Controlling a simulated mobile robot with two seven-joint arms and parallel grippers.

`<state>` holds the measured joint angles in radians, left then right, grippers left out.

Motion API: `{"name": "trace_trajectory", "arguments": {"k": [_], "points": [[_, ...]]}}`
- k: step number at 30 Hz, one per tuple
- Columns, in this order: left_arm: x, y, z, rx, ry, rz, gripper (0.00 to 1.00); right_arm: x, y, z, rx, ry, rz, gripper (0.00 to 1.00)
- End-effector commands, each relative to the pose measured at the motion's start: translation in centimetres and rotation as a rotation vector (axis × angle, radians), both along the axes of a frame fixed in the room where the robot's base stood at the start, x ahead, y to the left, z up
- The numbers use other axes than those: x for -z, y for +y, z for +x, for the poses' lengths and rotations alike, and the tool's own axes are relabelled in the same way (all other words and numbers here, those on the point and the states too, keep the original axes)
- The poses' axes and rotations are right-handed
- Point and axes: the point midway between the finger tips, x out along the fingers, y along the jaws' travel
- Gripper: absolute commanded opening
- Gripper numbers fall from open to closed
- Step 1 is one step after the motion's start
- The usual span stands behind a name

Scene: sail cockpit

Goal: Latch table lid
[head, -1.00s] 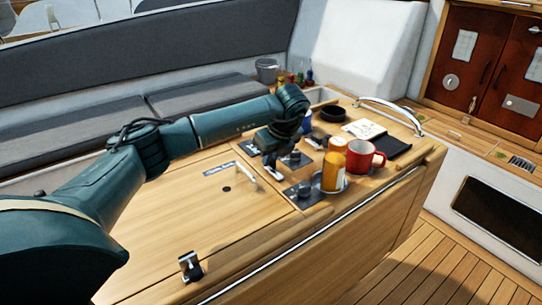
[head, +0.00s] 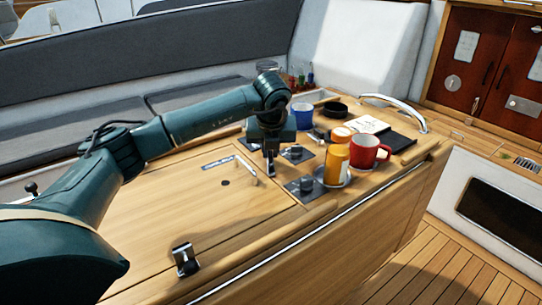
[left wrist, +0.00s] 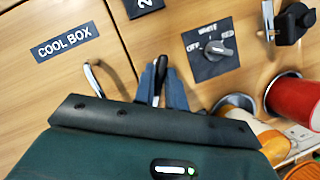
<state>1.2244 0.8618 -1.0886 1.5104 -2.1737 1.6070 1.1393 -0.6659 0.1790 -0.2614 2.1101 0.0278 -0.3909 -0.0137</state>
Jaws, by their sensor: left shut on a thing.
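The wooden table lid (head: 165,225) lies flat and carries a "COOL BOX" label (left wrist: 67,42) and a metal handle (head: 248,170). A black and metal latch (head: 186,260) sits at its front edge. My left gripper (head: 269,165) points down at the lid's right end, between the handle and the switch panels. In the left wrist view it is shut on a slim dark part (left wrist: 159,82); what this is, and whether it touches the table, I cannot tell. My right gripper is not in view.
A rotary switch panel (left wrist: 212,48) is close right of my left gripper. An orange bottle (head: 335,165), red mug (head: 365,152), blue cup (head: 302,116) and open notebook (head: 370,127) stand or lie to the right. A grab rail (head: 398,108) arches at the far end.

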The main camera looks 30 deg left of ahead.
Motion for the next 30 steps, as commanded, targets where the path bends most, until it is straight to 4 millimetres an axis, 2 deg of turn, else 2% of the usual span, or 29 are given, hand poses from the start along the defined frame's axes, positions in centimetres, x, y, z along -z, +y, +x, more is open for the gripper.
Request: {"name": "trace_trajectory", "arguments": {"k": [15, 30], "points": [[0.14, 0.30, -0.14, 0.490, 0.001, -0.002, 0.00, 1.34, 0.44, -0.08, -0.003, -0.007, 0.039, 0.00], [-0.02, 0.52, -0.12, 0.886, 0.001, -0.003, 0.00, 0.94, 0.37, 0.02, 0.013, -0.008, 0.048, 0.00]]}}
